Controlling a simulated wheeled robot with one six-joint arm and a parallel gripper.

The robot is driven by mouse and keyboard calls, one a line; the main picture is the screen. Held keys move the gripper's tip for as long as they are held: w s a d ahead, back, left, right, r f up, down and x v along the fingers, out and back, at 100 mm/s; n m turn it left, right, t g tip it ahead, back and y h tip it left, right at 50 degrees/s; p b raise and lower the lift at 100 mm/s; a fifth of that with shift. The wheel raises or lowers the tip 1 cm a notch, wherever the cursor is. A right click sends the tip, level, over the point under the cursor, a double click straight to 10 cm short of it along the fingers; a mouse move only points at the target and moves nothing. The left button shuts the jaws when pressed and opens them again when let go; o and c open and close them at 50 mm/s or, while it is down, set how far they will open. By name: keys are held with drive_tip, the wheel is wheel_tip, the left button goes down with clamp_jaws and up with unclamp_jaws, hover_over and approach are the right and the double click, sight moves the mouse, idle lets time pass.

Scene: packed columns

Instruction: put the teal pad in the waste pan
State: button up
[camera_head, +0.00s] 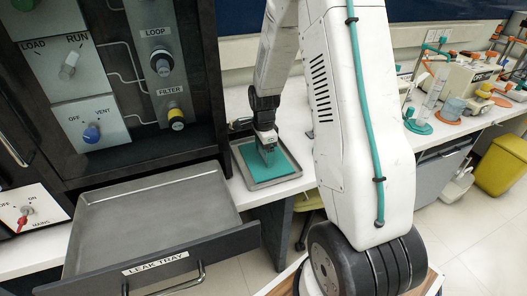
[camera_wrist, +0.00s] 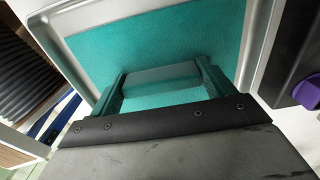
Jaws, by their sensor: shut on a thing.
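The teal pad (camera_head: 284,166) is a flat sheet lying within the rim of a shallow grey metal pan (camera_head: 259,186) on the white bench. I see no label on this pan, but it fits the waste pan. In the wrist view the pad (camera_wrist: 150,40) fills most of the pan (camera_wrist: 259,45). My gripper (camera_head: 267,152) points down over the pad. Its fingers (camera_wrist: 162,78) are shut on a raised teal part in the pad's middle. I cannot tell whether the pad's underside fully touches the pan floor.
An open drawer marked LEAK TRAY (camera_head: 155,215) juts out at the left, empty, below a dark panel with knobs (camera_head: 90,134). Bench equipment (camera_head: 465,85) stands at the right. A yellow bin (camera_head: 503,163) is on the floor. A purple-knobbed dark object (camera_wrist: 306,90) is beside the pan.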

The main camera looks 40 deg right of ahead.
drive_tip(key=o, duration=1)
wheel_tip(320, 180, up, 12)
drive_tip(key=shift+r, duration=0.1)
